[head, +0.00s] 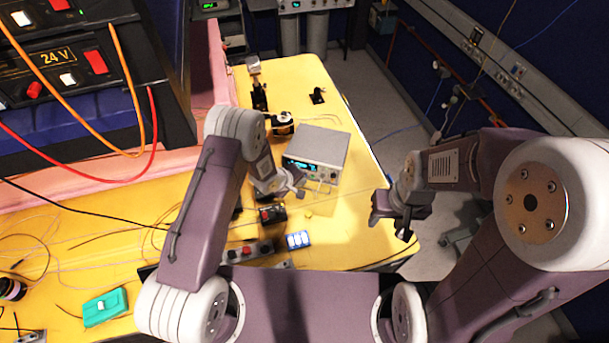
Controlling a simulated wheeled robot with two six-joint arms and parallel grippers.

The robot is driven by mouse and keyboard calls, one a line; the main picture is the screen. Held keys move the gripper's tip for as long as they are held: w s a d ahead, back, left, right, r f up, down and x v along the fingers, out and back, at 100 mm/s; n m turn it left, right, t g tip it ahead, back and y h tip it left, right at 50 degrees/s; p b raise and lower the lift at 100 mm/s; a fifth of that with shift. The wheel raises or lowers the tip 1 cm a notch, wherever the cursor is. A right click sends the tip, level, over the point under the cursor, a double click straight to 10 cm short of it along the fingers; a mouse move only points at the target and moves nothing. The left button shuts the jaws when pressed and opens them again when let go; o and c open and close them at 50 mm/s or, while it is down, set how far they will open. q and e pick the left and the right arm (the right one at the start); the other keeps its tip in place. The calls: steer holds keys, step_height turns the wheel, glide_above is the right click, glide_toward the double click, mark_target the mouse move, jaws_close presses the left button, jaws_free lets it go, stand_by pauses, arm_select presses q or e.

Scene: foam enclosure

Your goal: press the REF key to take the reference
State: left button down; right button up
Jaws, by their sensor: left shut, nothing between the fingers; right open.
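A grey box-shaped instrument (320,145) with a lit blue-green display stands on the yellow table (345,215), its front facing me. Its keys are too small to read, so I cannot tell which one is REF. My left gripper (301,190) is shut and empty, close in front of the lower left part of the instrument's front. It hides some of that panel, and I cannot tell if it touches. My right gripper (391,228) is open and empty, near the table's right edge, to the right of the instrument.
A black optical mount (259,95) and a small black post (317,96) stand behind the instrument. A dark box (272,214), a socket strip (247,251) and a blue-white item (298,240) lie in front. Loose cables and a green box (105,307) are at left, below a power rack (60,60).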

arm_select(q)
steer(key=shift+w, duration=0.1)
stand_by(0.7)
steer(key=shift+w+d+f, duration=0.1)
steer(key=shift+w, duration=0.2)
steer(key=shift+w+d, duration=0.1)
steer(key=shift+w, duration=0.15)
stand_by(0.6)
steer(key=shift+s+a, duration=0.2)
steer(key=shift+s, duration=0.45)
steer(key=shift+s+a+r+p, duration=0.15)
steer(key=shift+s+r+p, duration=0.15)
steer(key=shift+s+p, duration=0.3)
steer(key=shift+s+a+r+p, duration=0.15)
steer(key=shift+s+a+p, duration=0.05)
steer(key=shift+s, duration=0.7)
steer(key=shift+s+a+r+p, duration=0.15)
steer(key=shift+s+a, duration=0.05)
steer(key=shift+s, duration=0.7)
